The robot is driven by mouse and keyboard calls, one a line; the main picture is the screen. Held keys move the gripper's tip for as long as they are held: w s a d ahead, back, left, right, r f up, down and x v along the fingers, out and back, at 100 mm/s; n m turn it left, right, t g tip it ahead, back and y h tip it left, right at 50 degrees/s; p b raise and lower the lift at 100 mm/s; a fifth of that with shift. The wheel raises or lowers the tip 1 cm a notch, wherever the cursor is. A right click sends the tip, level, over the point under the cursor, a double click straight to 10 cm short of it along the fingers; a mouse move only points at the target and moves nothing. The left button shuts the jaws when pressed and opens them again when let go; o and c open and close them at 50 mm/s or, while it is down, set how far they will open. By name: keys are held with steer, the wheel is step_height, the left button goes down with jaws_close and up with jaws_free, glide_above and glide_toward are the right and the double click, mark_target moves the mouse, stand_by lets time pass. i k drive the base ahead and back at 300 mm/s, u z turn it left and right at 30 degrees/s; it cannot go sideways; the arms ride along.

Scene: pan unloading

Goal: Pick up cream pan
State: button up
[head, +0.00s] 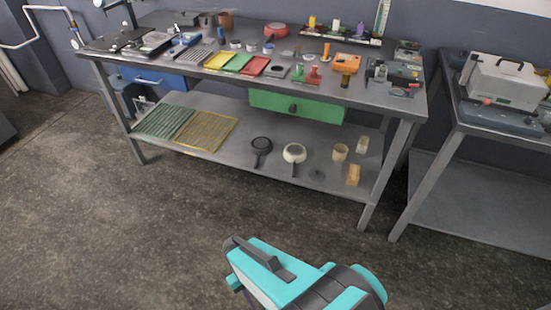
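The cream pan (294,152) is a small round pan with a dark handle pointing toward the front. It sits on the lower shelf (225,156) of the workbench, right of the middle. A black pan (261,145) lies just left of it, apart from it. My gripper (238,262) is low in the picture, in front of the bench and well apart from the pan. Its teal and dark housing shows, but I cannot make out the finger opening. I see nothing held in it.
Right of the pans stand a beige cup (340,152) and wooden blocks (353,175). Green and yellow racks (207,131) lie on the shelf's left. A green drawer (297,107) hangs above the pans. Bench legs (384,178) flank the shelf. The floor (130,230) in front is clear.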

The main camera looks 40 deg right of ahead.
mark_target(294, 153)
steer(key=u, duration=0.5)
steer(key=k, duration=0.3)
steer(key=u, duration=2.6)
steer(key=k, duration=1.65)
steer(key=z, duration=0.1)
